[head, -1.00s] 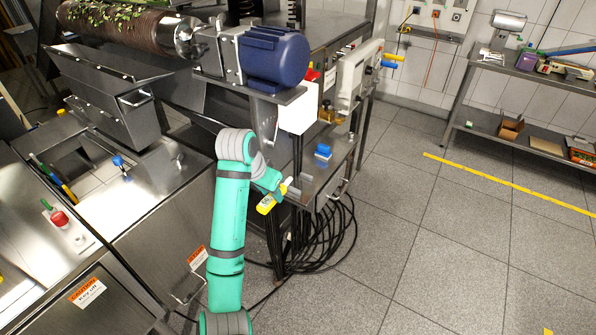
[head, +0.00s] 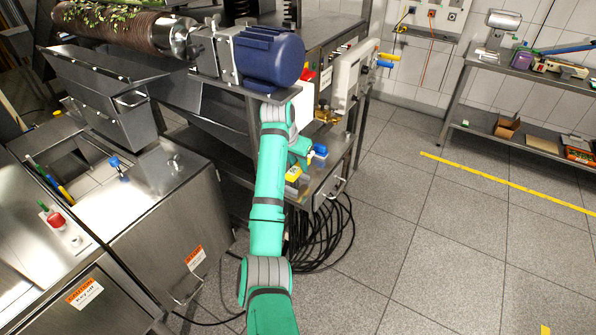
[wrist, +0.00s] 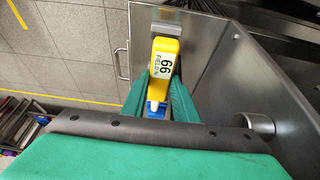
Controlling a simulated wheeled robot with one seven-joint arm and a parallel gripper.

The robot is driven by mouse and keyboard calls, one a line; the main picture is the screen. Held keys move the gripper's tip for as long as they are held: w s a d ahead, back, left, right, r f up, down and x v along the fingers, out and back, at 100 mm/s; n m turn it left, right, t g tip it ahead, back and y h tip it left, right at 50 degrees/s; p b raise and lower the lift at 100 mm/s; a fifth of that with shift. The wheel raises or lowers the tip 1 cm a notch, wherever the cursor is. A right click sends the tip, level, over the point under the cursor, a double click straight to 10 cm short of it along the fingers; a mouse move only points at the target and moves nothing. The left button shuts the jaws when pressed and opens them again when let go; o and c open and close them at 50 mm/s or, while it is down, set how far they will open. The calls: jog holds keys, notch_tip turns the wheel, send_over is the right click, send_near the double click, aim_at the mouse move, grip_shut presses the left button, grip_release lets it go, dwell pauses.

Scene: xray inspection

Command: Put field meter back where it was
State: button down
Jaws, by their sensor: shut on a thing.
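The field meter (wrist: 164,62) is yellow with a white label reading "66 FIELD". In the wrist view it lies between the two green fingers of my gripper (wrist: 162,88), which is shut on it. In the head view the yellow meter (head: 292,174) shows in part beside my gripper (head: 298,163), at the small steel shelf (head: 328,181) under the blue motor. My arm hides part of it. I cannot tell whether the meter touches the shelf. A blue object (head: 320,152) stands on the shelf just right of my gripper.
The blue motor (head: 272,60) and a grey control box (head: 352,74) are above and behind the shelf. Black cables (head: 322,232) hang below it. A steel cabinet (head: 165,235) stands to the left. The tiled floor (head: 440,245) to the right is clear.

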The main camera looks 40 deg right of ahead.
aim_at(296, 168)
jog(key=shift+f, duration=1.7)
jog(key=shift+f, duration=0.35)
jog(key=c, duration=1.4)
grip_release()
jog(key=shift+r, duration=0.1)
